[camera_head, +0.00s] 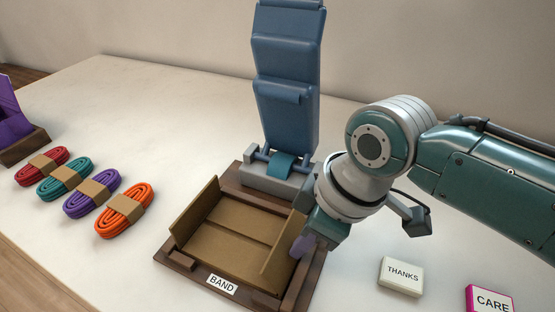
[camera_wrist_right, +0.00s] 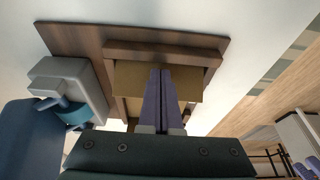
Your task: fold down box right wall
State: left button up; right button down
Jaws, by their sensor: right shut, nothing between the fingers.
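The brown cardboard box (camera_head: 230,235) lies open in a dark wooden frame labelled BAND. Its left wall (camera_head: 194,212) and right wall (camera_head: 281,247) both stand up, the right one leaning somewhat outward. My right gripper (camera_head: 301,246) is at the outer side of the right wall, with its purple fingers pointing down. In the right wrist view the fingers (camera_wrist_right: 160,98) are shut together with nothing between them, in front of the tan cardboard (camera_wrist_right: 189,83). I cannot tell whether they touch the wall. My left gripper is not in view.
A blue upright press-like device (camera_head: 287,85) on a grey base stands behind the box. Several banded cord bundles (camera_head: 92,193) lie at left. A THANKS block (camera_head: 401,277) and a CARE block (camera_head: 489,299) lie at right. A purple object (camera_head: 12,112) stands at the far left.

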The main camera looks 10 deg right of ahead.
aim_at(283, 240)
jog(key=shift+w+a, duration=0.25)
jog(key=shift+a, duration=0.1)
jog(key=shift+f, duration=0.1)
jog(key=shift+w+a+f+b, duration=0.1)
jog(key=shift+a+f+b, duration=0.1)
jog(key=shift+b, duration=0.15)
jog(key=shift+w+a, duration=0.2)
jog(key=shift+w+a+f+b, duration=0.25)
jog(key=shift+f+b, duration=0.2)
jog(key=shift+b, duration=0.25)
jog(key=shift+p+v, duration=0.85)
jog(key=shift+p, duration=0.25)
jog(key=shift+w+a+f+b, duration=0.2)
jog(key=shift+a+f+b, duration=0.25)
jog(key=shift+f+b, duration=0.45)
jog(key=shift+p+v, duration=0.9)
jog(key=shift+p, duration=0.05)
